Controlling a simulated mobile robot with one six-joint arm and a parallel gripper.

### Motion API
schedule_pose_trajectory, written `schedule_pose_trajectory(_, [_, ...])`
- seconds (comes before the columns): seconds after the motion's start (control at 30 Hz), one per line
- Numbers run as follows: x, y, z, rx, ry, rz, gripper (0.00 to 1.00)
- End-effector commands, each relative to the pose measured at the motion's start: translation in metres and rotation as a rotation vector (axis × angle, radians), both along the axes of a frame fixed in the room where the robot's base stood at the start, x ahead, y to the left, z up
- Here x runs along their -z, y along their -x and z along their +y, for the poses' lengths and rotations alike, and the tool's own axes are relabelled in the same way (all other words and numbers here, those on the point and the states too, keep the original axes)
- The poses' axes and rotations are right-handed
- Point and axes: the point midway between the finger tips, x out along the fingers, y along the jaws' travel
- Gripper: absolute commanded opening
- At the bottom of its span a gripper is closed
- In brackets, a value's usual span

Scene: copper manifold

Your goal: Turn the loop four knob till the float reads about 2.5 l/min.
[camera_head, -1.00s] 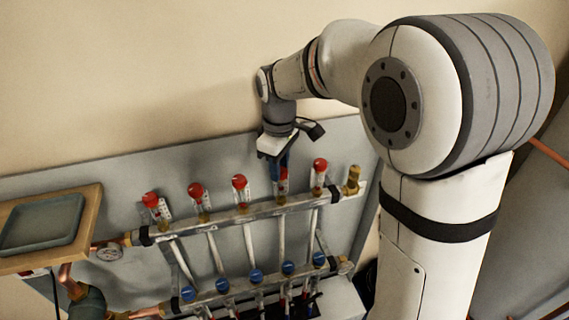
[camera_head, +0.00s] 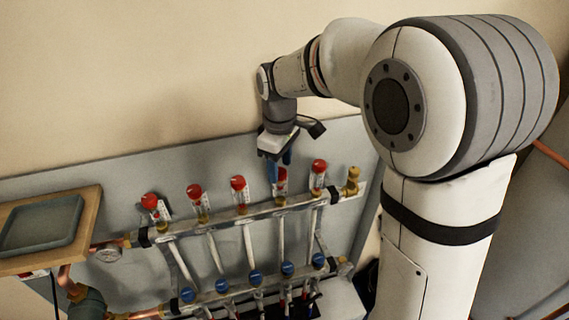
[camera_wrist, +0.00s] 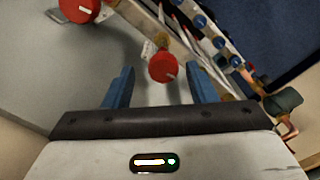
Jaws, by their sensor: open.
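The loop four knob, taken as the fourth red cap from the left in the head view (camera_head: 282,173), tops a clear flow tube on the upper bar. In the wrist view a red knob (camera_wrist: 163,67) with a pale mark sits between the blue fingertips, with space on both sides. My gripper (camera_head: 279,168) is open above that knob, pointing down, and it also shows in the wrist view (camera_wrist: 162,72). I cannot tell whether the fingertips reach down to the knob's sides. The float and its scale are too small to read.
Neighbouring red-capped flow meters stand close by at left (camera_head: 238,183) and right (camera_head: 318,166). Blue caps (camera_head: 255,276) line the lower bar. A brass fitting (camera_head: 353,180) ends the upper bar. A wooden shelf (camera_head: 92,205) with a grey tray (camera_head: 42,226) is at left.

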Motion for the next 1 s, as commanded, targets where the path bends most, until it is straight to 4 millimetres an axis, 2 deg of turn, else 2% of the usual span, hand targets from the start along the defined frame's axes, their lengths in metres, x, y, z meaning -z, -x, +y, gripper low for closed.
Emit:
schedule_pose_trajectory(0.2, [-0.037, -0.003, 0.0, 0.0, -0.002, -0.005, 0.51])
schedule_pose_trajectory(0.4, [-0.064, -0.004, 0.0, 0.0, 0.0, -0.004, 0.51])
schedule_pose_trajectory(0.53, [-0.072, -0.004, 0.0, 0.0, 0.0, -0.004, 0.51])
schedule_pose_trajectory(0.83, [-0.072, -0.003, -0.001, 0.003, 0.0, -0.002, 0.51])
schedule_pose_trajectory(0.93, [-0.073, 0.003, -0.009, 0.039, -0.003, -0.011, 0.51])
schedule_pose_trajectory(1.0, [-0.075, 0.013, -0.023, 0.105, -0.008, -0.025, 0.51])
